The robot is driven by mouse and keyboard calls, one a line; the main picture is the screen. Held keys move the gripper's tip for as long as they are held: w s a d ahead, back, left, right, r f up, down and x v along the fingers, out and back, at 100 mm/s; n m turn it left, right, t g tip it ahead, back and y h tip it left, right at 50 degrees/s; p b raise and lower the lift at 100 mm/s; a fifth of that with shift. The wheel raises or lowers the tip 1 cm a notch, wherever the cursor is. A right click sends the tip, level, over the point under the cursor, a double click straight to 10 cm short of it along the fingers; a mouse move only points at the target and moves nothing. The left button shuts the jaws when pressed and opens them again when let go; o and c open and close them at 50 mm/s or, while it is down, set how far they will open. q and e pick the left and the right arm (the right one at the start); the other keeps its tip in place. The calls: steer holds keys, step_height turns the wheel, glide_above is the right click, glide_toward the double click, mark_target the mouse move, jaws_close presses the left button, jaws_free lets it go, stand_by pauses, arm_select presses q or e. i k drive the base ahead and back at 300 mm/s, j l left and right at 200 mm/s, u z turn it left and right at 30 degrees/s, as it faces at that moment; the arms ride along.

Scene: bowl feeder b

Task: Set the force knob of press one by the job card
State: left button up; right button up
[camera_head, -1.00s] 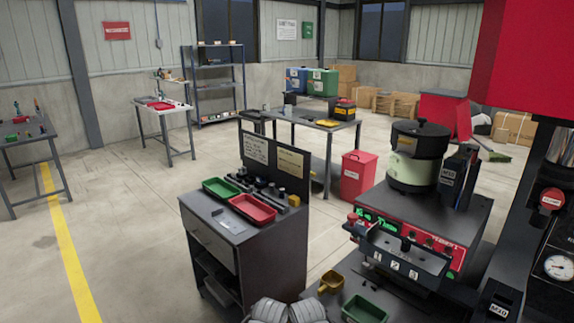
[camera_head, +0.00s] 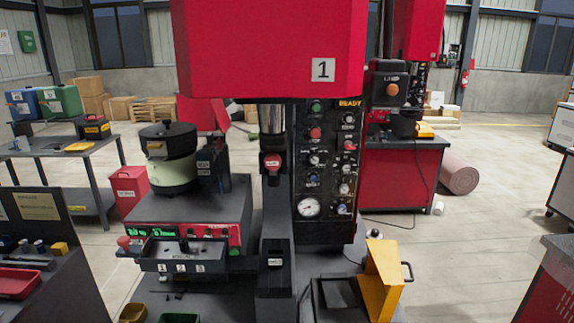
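Press one (camera_head: 270,45) stands in the middle of the head view, with a red head marked 1. Its black control panel (camera_head: 330,155) carries several small knobs and buttons, an orange READY display and a round white gauge (camera_head: 308,207). The knob labels are too small to read, so I cannot tell which knob is for force. A posted sheet (camera_head: 38,206) stands on a dark board at the left edge; its text is unreadable, and I cannot tell whether it is the job card. Neither of my grippers is in view.
A bowl feeder (camera_head: 170,160) stands on a red-fronted unit left of the press. A yellow bracket (camera_head: 383,280) stands front right of the press. A second red press (camera_head: 415,40) is behind, with a rolled mat (camera_head: 460,175) beside it.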

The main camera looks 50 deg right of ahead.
mark_target(346, 167)
steer(key=z, duration=2)
